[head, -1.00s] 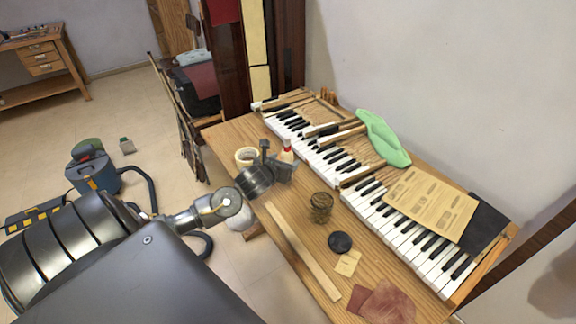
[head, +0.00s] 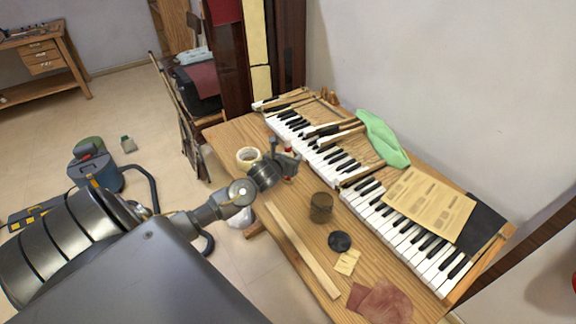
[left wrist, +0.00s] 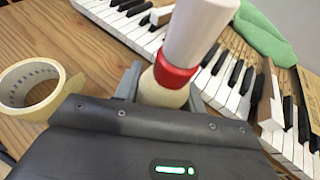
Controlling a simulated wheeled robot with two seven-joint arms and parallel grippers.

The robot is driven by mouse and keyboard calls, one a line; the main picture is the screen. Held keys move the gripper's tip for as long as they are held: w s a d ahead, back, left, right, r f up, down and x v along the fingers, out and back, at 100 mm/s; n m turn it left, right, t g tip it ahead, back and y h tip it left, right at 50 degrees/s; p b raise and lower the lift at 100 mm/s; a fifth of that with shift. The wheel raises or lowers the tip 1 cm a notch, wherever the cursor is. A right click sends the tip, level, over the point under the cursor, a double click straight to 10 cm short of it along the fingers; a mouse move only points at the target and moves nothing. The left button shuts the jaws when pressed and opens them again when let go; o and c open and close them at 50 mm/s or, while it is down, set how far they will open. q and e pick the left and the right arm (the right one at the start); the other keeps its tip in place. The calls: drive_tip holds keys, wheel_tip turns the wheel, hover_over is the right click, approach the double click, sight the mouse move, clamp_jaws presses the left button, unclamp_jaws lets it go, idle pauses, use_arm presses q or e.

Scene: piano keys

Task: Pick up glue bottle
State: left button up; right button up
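The glue bottle, white with a red ring, fills the upper middle of the left wrist view (left wrist: 178,74). In the head view it is mostly hidden by my left gripper (head: 285,155), with a little red showing below the fingers. In the left wrist view the two grey fingers of my left gripper (left wrist: 165,90) stand on either side of the bottle's body, below the red ring, very near it. I cannot tell whether they press on it. The bottle's base is hidden behind the gripper body. My right gripper is in no view.
A tape roll (head: 248,157) lies beside the gripper, also in the left wrist view (left wrist: 35,90). Piano keys (head: 400,228) run along the table. A jar (head: 321,207), a dark disc (head: 340,241) and a wood strip (head: 302,250) lie nearer. A green cloth (head: 382,138) lies behind.

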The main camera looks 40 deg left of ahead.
use_arm(q)
drive_tip(key=c, duration=0.6)
drive_tip(key=shift+r, duration=0.1)
drive_tip(key=shift+c, duration=0.2)
drive_tip(key=shift+r, duration=0.55)
drive_tip(key=s+r, duration=0.1)
drive_tip(key=r, duration=0.1)
drive_tip(key=s+d+r, duration=0.1)
drive_tip(key=r, duration=0.1)
drive_tip(key=s+r+b, duration=0.1)
drive_tip(key=r, duration=0.1)
drive_tip(key=shift+s+d+r, duration=0.15)
drive_tip(key=shift+s+r, duration=0.2)
drive_tip(key=shift+s, duration=0.05)
drive_tip(key=b, duration=0.2)
approach(288, 145)
drive_tip(key=shift+s+d+r, duration=0.75)
drive_tip(key=shift+s+r, duration=0.05)
drive_tip(key=shift+s, duration=0.05)
